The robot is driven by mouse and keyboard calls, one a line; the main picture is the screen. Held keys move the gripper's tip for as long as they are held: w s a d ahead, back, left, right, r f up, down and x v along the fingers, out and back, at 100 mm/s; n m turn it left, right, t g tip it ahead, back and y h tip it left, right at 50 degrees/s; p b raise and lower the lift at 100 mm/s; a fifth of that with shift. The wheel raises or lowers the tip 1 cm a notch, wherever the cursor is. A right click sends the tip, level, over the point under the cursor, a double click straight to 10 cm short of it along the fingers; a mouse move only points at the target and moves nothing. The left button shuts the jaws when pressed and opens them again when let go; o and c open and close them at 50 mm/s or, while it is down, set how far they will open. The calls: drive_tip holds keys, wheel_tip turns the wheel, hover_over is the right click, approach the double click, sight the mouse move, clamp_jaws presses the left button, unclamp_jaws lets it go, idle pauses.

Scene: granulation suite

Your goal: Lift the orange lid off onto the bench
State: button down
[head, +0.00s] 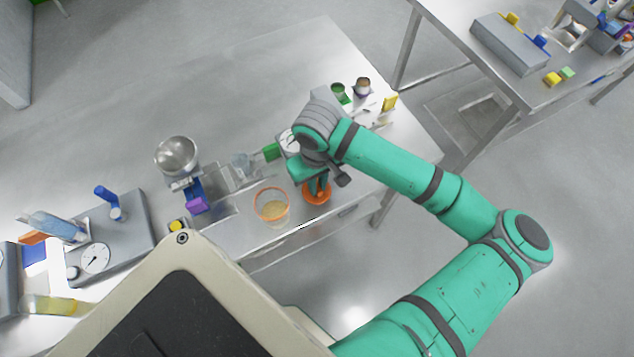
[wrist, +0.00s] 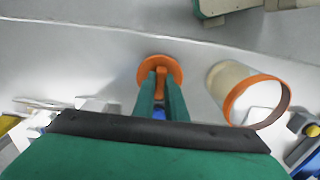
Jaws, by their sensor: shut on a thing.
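The orange lid (head: 318,200) is a round disc with a small knob, beside the open jar and apart from it. My gripper (head: 318,183) points down over the lid. In the wrist view the two green fingers of my gripper (wrist: 161,80) are shut on the knob of the orange lid (wrist: 147,68). I cannot tell whether the lid touches the bench (head: 238,232) or hangs just above it. The clear jar (head: 271,208) has an orange rim and yellowish contents; it stands open to the left of the lid, and in the wrist view the jar (wrist: 226,82) is at right.
A metal bowl (head: 177,156) on a stand and a dial scale (head: 100,255) are to the left. A green block (head: 271,152) lies behind the jar. Small containers (head: 362,87) and a yellow block (head: 390,101) stand at the back right. The bench's front edge is close to the lid.

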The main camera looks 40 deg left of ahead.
drive_tip(key=shift+f, duration=0.45)
drive_tip(key=c, duration=1.7)
unclamp_jaws()
drive_tip(key=shift+r, duration=0.1)
wheel_tip(320, 180, up, 11)
drive_tip(key=shift+f, duration=0.15)
